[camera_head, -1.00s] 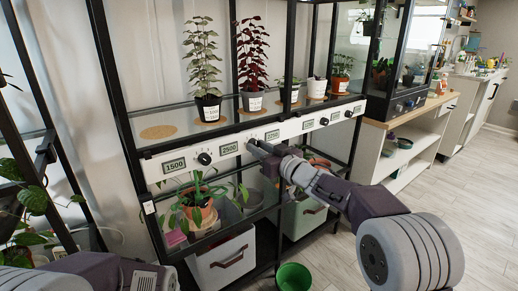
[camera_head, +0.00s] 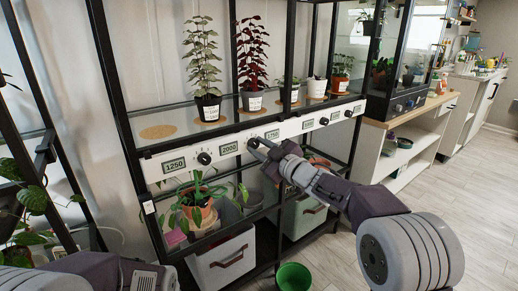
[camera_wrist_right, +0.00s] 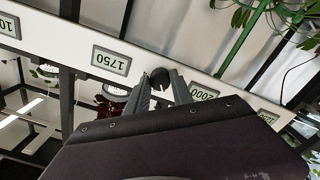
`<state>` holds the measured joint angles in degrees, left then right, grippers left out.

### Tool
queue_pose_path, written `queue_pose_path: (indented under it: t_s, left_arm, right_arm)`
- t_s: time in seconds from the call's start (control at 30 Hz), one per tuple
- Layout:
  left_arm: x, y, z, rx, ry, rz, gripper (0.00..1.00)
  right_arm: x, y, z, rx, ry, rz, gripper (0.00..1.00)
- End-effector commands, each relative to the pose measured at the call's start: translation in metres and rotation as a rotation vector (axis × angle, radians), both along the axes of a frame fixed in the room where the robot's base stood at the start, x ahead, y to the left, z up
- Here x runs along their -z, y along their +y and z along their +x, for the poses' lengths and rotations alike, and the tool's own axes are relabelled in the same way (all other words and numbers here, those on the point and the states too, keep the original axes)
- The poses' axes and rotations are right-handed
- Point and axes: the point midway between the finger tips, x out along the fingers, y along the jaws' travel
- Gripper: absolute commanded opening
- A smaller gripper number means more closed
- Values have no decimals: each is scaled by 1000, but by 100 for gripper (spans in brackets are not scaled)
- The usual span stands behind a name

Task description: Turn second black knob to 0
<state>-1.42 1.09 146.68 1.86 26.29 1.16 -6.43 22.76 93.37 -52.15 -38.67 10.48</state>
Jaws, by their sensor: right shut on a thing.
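A white control strip (camera_head: 215,149) with black knobs and number displays runs along the front of the plant shelf. The second black knob (camera_wrist_right: 160,78) is between the jaws of my right gripper (camera_wrist_right: 160,84), which is shut on it. In the head view the right gripper (camera_head: 256,145) hides most of this knob. The display to its left (camera_head: 229,149) reads 2000, and the one to its right (camera_head: 272,134) reads 1750. The first knob (camera_head: 204,158) stands free beside a display (camera_head: 174,166) reading 1250. My left gripper is out of view; only part of that arm shows.
Potted plants stand on the glass shelf above the strip, among them a red-leaved one (camera_head: 252,63). A leafy plant (camera_head: 199,197) sits below. The floor at right is open.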

Motion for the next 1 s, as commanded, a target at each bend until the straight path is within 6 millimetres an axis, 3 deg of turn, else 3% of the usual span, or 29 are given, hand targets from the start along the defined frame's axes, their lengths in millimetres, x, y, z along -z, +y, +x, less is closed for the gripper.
queue_pose_path:
  t_s: [0.6, 1.0]
  left_arm:
    - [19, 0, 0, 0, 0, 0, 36]
    - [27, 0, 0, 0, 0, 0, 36]
  right_arm:
    - [2, 0, 0, -1, -324, -449, 0]
    - [1, 0, 0, -1, -444, -617, 0]
